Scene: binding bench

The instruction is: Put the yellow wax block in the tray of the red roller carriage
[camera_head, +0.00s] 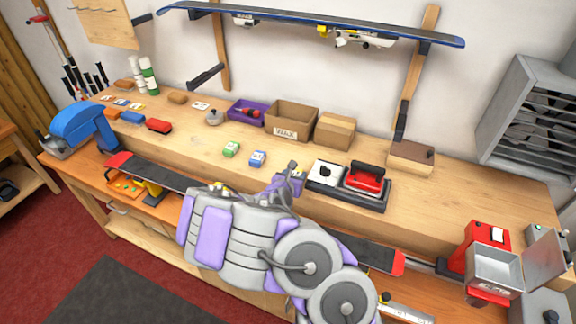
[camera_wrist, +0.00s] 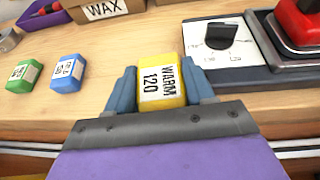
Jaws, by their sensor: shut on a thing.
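The yellow wax block (camera_wrist: 172,72), with a white label reading "WARM 120", sits between the two blue-grey fingers of my gripper (camera_wrist: 162,82) in the wrist view. The gripper is shut on it, above the bench's front part. In the head view my gripper (camera_head: 289,180) is in the middle of the bench, left of the hot plate; the block is hidden there by my arm. The red roller carriage (camera_head: 485,236) stands at the far right, with a grey metal tray (camera_head: 495,270) on its front. The gripper is far left of that tray.
Green (camera_head: 231,149) and blue (camera_head: 257,159) blocks lie left of my gripper. A white-topped dial unit (camera_head: 326,174) and a red iron (camera_head: 366,178) stand to its right. A WAX box (camera_head: 291,119) is behind. A long ski (camera_head: 378,254) runs along the front edge.

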